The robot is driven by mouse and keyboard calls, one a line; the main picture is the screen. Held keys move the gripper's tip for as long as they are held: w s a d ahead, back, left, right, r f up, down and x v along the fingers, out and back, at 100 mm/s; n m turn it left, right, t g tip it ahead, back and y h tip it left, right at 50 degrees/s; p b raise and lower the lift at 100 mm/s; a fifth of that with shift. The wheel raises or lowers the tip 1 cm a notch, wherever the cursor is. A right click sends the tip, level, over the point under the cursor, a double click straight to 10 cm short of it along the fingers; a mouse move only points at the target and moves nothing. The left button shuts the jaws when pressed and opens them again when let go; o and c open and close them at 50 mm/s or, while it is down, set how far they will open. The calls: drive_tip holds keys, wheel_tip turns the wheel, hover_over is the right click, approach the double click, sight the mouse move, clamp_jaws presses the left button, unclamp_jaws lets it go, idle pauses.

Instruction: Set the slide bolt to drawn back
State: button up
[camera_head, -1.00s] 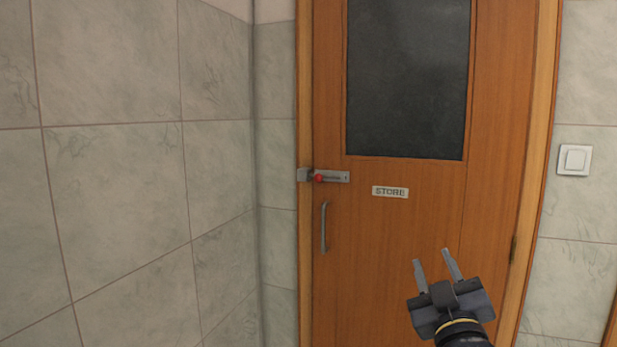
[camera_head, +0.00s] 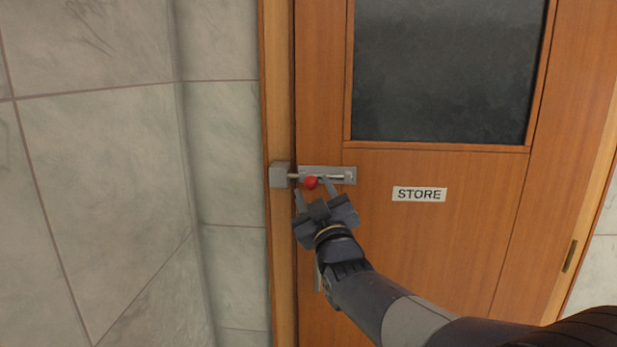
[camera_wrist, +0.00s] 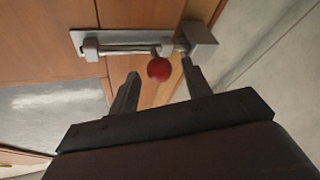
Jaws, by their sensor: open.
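The slide bolt (camera_head: 335,175) is a grey plate with a rod on the door's left edge, with a red knob (camera_head: 310,183). Its rod reaches left to the grey block (camera_head: 280,175) on the door frame. My gripper (camera_head: 313,191) is open just in front of the knob, with one finger on each side of it in the picture. In the wrist view, the red knob (camera_wrist: 159,69) shows between and beyond the two fingertips (camera_wrist: 160,82). I cannot tell whether a finger touches it.
The wooden door (camera_head: 420,250) has a dark window pane (camera_head: 440,70) and a STORE sign (camera_head: 419,194). A door handle below the bolt is mostly hidden behind my arm. A tiled wall (camera_head: 100,190) stands to the left.

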sight(313, 187)
drive_tip(key=shift+p+x, duration=0.3)
drive_tip(key=shift+x, duration=1.35)
drive_tip(key=shift+c, duration=0.6)
clamp_jaws()
drive_tip(key=shift+d, duration=0.1)
